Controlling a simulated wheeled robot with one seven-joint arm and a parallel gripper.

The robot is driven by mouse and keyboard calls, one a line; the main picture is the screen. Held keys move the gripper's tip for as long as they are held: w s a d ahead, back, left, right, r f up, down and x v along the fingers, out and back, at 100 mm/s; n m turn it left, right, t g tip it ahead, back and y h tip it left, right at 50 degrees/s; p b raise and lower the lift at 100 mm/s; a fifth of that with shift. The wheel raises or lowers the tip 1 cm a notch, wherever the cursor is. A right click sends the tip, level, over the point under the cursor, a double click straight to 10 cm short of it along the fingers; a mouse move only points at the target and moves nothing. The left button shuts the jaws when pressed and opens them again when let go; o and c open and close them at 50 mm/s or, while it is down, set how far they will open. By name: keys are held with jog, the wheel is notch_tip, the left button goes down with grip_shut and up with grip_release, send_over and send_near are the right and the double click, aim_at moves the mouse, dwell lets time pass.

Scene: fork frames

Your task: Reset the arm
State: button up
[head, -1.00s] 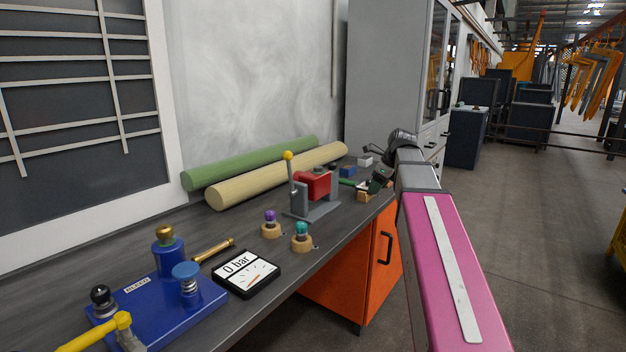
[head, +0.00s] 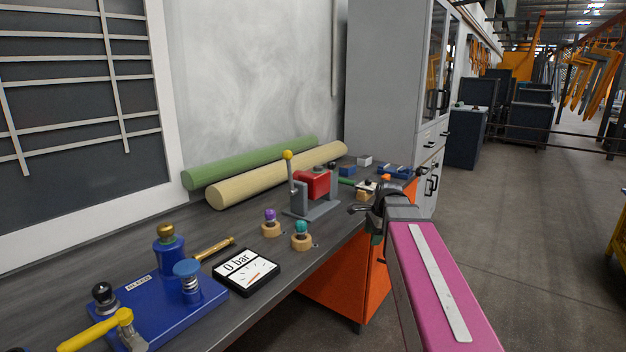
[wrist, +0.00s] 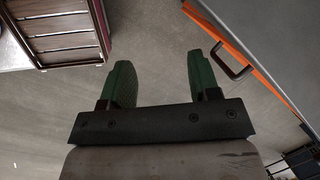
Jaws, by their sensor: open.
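My gripper (wrist: 161,80) shows in the wrist view with its two green fingers spread apart. Nothing is between them, and grey floor lies beyond. In the head view my gripper (head: 375,225) hangs at the end of my pink arm, by the bench's right edge and in front of the orange cabinet (head: 345,285). The arm's end partly hides its fingers there. The orange edge and a dark handle (wrist: 232,62) show right of the fingers in the wrist view.
The grey bench (head: 335,235) carries a red-and-grey device (head: 315,183), a gauge reading "0 bar" (head: 247,272), a blue pump block (head: 155,305), two rolls, small knobs and blue parts. A grey cabinet (head: 390,90) stands behind.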

jog(key=s+f+n+h, duration=0.1)
jog(key=s+f+n, duration=0.6)
jog(key=f, duration=0.2)
jog(key=s+a+f+n+g+h, duration=0.1)
jog(key=s+f+n, duration=0.6)
jog(key=f, duration=0.3)
jog(key=shift+a+n, duration=0.3)
jog(key=shift+n, duration=0.3)
